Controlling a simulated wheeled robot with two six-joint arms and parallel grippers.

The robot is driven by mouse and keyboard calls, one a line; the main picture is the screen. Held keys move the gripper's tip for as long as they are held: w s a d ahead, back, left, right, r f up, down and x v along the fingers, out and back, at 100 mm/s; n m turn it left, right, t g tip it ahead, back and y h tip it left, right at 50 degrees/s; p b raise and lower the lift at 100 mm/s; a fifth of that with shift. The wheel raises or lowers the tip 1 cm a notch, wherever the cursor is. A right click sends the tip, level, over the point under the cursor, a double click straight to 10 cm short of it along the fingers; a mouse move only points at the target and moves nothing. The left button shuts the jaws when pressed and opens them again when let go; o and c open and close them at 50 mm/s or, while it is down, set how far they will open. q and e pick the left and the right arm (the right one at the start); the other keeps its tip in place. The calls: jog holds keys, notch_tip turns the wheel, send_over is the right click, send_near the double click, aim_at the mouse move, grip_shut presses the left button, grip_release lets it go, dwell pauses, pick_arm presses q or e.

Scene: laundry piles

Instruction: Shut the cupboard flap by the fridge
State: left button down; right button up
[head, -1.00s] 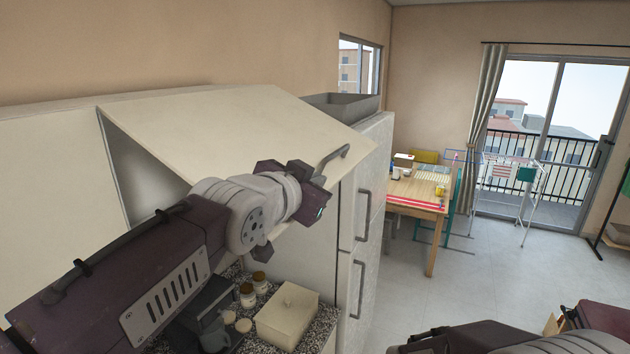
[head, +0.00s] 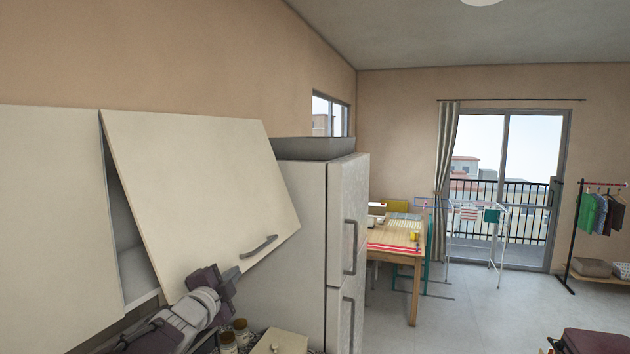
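The cream cupboard flap (head: 200,180) is hinged along its top edge and hangs partly open. Its lower edge stands out from the cabinet, and a dark gap with a shelf shows at its left side. A grey bar handle (head: 259,246) is near its lower right corner. The white fridge (head: 335,225) stands just right of it. My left gripper (head: 232,278) is below the flap's lower edge, a little left of and below the handle; whether it touches the flap or is open cannot be told. My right gripper is not in view.
Jars (head: 235,332) and a cream box (head: 279,343) stand on the counter below my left arm. A grey tray (head: 318,148) sits on the fridge.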

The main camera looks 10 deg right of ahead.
pick_arm(q)
jog(key=w+a+f+m, duration=0.3)
jog(key=w+a, duration=0.2)
jog(key=a, duration=0.4)
jog(key=shift+w+f+t, duration=0.2)
jog(key=shift+w+t, duration=0.05)
jog(key=shift+t, duration=0.15)
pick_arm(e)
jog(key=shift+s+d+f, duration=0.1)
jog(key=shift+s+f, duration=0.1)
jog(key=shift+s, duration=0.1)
pick_arm(q)
jog(key=shift+a, duration=0.1)
